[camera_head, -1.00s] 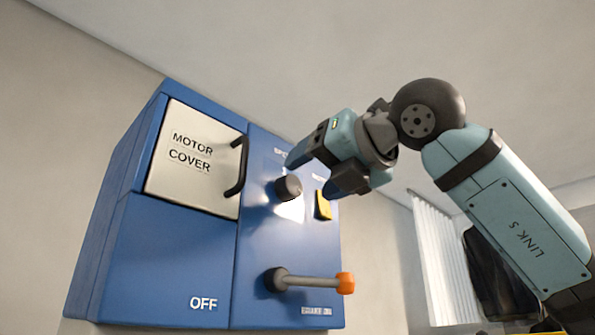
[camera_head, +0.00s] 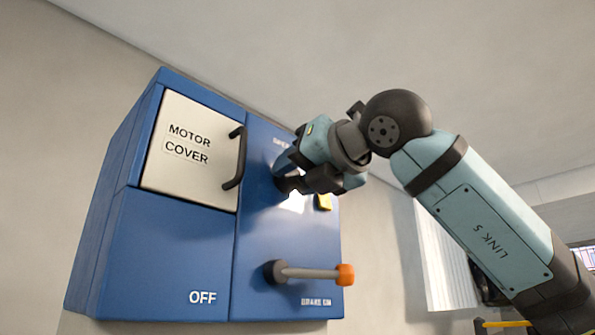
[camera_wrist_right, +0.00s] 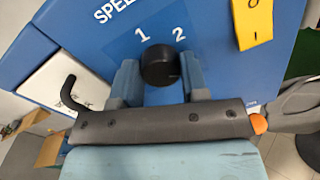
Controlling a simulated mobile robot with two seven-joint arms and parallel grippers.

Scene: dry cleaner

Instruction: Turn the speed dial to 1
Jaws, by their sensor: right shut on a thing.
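The black speed dial (camera_wrist_right: 160,65) sits on the blue front panel of the machine. In the right wrist view the marks 1 and 2 stand above it, 1 to the upper left and 2 to the upper right. No pointer on the dial can be made out. My right gripper (camera_wrist_right: 158,80) has one finger on each side of the dial and is shut on it. In the head view my right gripper (camera_head: 286,174) is at the panel and mostly hides the dial. My left gripper is not in view.
A yellow switch plate (camera_wrist_right: 255,22) is close to the right of the dial. The motor cover (camera_head: 190,150) with its black handle (camera_head: 236,158) is to the left. A lever with an orange end (camera_head: 345,274) sticks out below.

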